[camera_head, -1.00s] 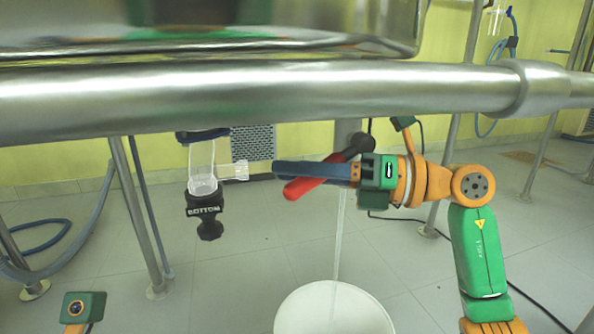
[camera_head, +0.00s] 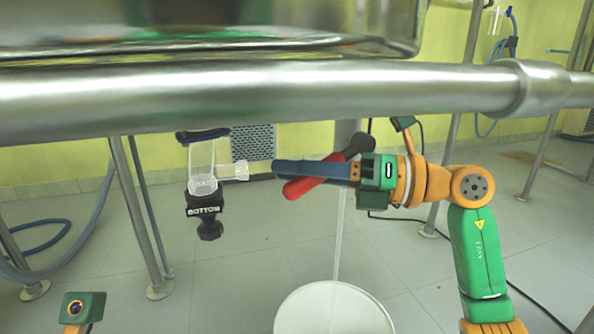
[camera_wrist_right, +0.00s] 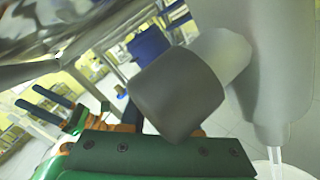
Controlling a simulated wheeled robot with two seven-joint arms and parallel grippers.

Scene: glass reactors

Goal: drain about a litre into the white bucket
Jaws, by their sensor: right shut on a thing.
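The white bucket (camera_head: 335,312) stands on the floor at the bottom of the head view; its rim also shows in the right wrist view (camera_wrist_right: 288,172). A thin pale stream (camera_head: 338,235) falls into it from behind my right gripper; the spout end and stream (camera_wrist_right: 274,153) show in the wrist view. My right gripper (camera_head: 300,172) is shut on the red valve lever (camera_head: 305,183), which slants down to the left from a dark knob (camera_head: 363,143). My left gripper (camera_wrist_right: 28,96) shows in the wrist view with its two fingers apart and empty. The liquid level is not readable.
A black fitting marked BOTTOM (camera_head: 205,210) hangs under a clear glass tube (camera_head: 203,168) left of my right gripper. A thick steel rail (camera_head: 250,92) crosses above. Steel legs (camera_head: 140,215) and blue hoses (camera_head: 95,215) stand at left.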

